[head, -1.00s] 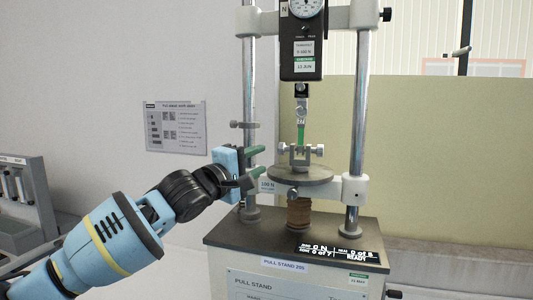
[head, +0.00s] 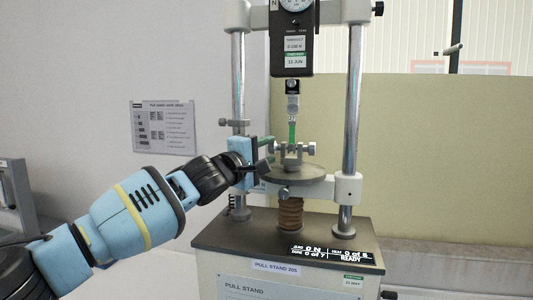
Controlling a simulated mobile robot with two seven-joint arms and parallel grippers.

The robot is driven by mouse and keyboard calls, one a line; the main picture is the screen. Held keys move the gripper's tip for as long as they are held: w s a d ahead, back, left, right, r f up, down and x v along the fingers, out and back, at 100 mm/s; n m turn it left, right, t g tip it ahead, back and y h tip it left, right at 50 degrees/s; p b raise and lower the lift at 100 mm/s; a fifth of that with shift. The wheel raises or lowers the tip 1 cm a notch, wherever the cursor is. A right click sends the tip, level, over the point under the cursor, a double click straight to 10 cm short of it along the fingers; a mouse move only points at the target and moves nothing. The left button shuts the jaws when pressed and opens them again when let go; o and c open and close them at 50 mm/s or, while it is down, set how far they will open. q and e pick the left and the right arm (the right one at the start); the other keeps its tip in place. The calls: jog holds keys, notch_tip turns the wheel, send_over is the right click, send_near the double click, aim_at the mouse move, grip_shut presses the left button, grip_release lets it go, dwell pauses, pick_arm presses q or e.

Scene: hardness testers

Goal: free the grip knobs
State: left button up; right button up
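The pull stand (head: 232,232) stands in front of me with a small metal clamp (head: 293,158) on its round plate (head: 300,174). A green strip (head: 292,132) runs from the upper grip (head: 293,104) down into the clamp. The right grip knob (head: 311,148) shows clearly on the clamp's right side. The left grip knob is largely hidden by my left gripper (head: 268,153), whose fingers are apart, one above the other, at the clamp's left side. I cannot tell whether they touch the knob. My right gripper is not in view.
Two steel columns (head: 353,100) flank the clamp, the left one close to my gripper. A black force gauge (head: 292,50) hangs above. A small display (head: 331,254) reads 0 N and READY. An instruction sheet (head: 163,127) is on the wall; another machine (head: 15,200) stands far left.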

pick_arm(q)
jog(key=shift+w+d+r, duration=0.1)
jog(key=shift+w, duration=0.1)
jog(key=c, duration=0.7)
jog(key=shift+s+d, duration=0.1)
jog(key=shift+d, duration=0.05)
jog(key=shift+m+t+h, duration=0.3)
jog(key=shift+t+h, duration=0.1)
jog(key=shift+t, duration=0.1)
jog(key=o, duration=0.7)
